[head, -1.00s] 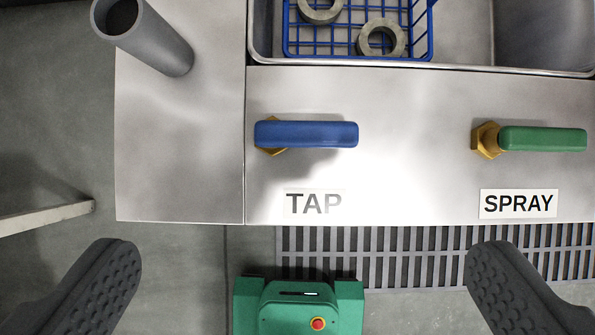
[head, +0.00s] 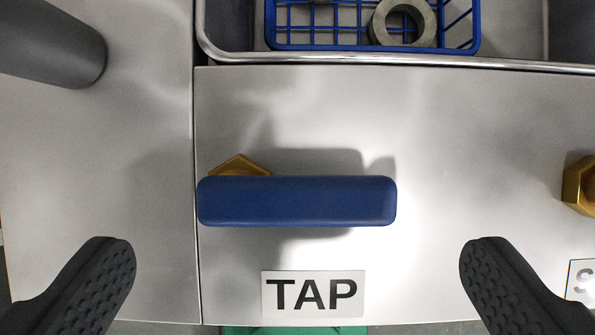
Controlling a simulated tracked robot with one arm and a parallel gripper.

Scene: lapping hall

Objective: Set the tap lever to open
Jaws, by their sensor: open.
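The tap lever (head: 297,201) is a blue bar above the TAP label (head: 313,294). It lies level across the picture, pointing right from a brass hex fitting (head: 239,166) at its left end. My gripper (head: 297,252) is open, with one dark ridged finger at the lower left and one at the lower right. The lever lies between and a little above the fingertips in the picture, and neither finger appears to touch it.
A steel sink holds a blue wire basket (head: 372,47) with a grey metal ring (head: 402,22) at the top. A grey cylinder (head: 50,45) stands at the upper left. Another brass fitting (head: 580,186) shows at the right edge. The panel around the lever is clear.

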